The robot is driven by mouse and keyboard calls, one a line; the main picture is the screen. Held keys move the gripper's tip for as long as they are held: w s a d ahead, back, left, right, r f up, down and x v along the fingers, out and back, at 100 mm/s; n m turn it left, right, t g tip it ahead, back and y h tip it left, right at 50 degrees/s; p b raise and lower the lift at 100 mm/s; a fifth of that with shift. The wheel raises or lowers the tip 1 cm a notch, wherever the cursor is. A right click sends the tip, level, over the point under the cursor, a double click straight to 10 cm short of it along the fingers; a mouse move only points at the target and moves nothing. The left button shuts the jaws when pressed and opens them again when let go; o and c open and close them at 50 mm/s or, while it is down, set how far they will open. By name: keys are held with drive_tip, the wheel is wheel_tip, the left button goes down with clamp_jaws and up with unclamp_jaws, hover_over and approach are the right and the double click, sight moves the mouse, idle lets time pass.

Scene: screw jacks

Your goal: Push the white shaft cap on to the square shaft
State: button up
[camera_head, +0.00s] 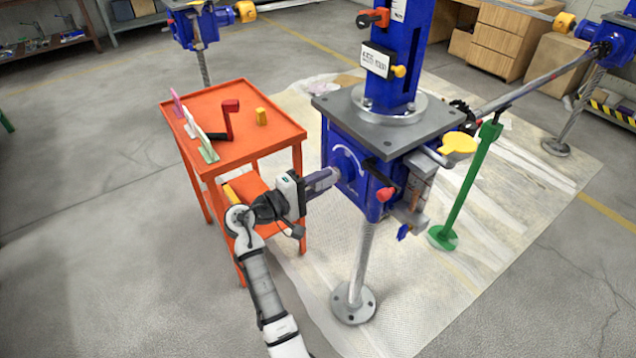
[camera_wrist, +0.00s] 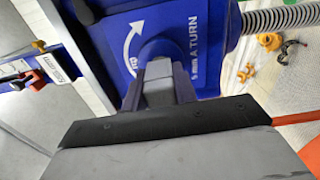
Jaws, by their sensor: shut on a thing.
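The large blue screw jack (camera_head: 354,172) stands upright on the floor, with a grey top plate. In the wrist view my gripper (camera_wrist: 158,70) points at the blue face with a curved white arrow and "5 mm A TURN". A round blue boss (camera_wrist: 156,48) shows just beyond the fingertips; whether they touch it I cannot tell.
A green stand (camera_head: 466,195) is at the right. Floor on the left is free.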

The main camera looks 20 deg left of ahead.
drive_tip(key=shift+w, duration=0.1)
drive_tip(key=o, duration=1)
drive_tip(key=shift+d, duration=0.1)
drive_tip(key=b+v, duration=0.4)
drive_tip(key=v, duration=1)
drive_tip(key=shift+w, duration=0.1)
